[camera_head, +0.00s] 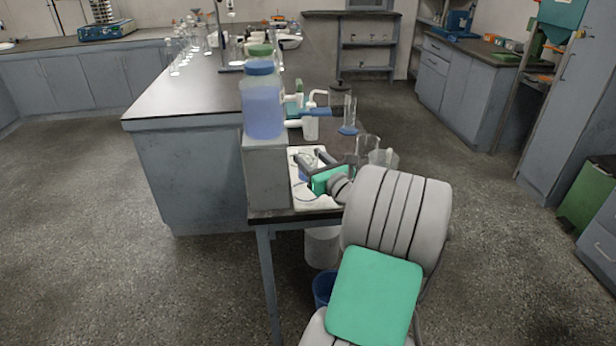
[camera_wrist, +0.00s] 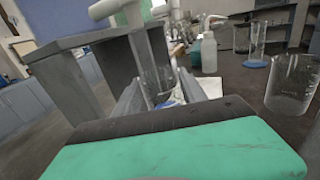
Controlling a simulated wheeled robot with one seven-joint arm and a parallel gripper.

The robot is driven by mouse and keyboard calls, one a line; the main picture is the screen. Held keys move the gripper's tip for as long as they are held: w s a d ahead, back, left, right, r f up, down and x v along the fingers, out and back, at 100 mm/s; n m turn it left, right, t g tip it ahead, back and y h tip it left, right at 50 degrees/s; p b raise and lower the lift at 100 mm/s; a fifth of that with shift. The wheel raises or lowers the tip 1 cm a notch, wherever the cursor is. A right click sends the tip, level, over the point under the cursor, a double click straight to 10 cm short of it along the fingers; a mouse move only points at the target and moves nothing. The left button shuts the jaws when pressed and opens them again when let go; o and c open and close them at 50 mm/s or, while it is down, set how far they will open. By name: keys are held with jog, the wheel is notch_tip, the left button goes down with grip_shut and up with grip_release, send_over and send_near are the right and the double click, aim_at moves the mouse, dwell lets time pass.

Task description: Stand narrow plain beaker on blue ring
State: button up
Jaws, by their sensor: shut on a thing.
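My gripper (camera_head: 312,160) is shut on a clear, narrow beaker, which shows faintly between the fingers in the wrist view (camera_wrist: 153,84). In the head view the beaker (camera_head: 307,161) is only a thin outline over a white tray (camera_head: 322,203). A blue patch (camera_head: 303,175) shows on the tray by the fingers; it may be the blue ring, partly hidden by the gripper. Some blue (camera_wrist: 171,102) also shows just beyond the beaker in the wrist view. I cannot tell whether the beaker touches the tray or ring.
A grey box (camera_head: 267,175) with a large blue-filled bottle (camera_head: 262,105) stands close left of the tray. To the right are clear beakers (camera_wrist: 292,84), and farther back a tall clear cylinder on a blue base (camera_head: 347,131). A white bottle (camera_head: 310,127) stands behind.

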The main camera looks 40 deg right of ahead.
jog(key=f, duration=0.2)
jog(key=a+f+b, duration=0.1)
jog(key=f, duration=0.1)
jog(key=shift+s+b, duration=0.1)
jog(key=shift+b, duration=0.2)
jog(key=shift+f, duration=0.2)
jog(key=shift+r, duration=0.15)
jog(key=o, duration=1.4)
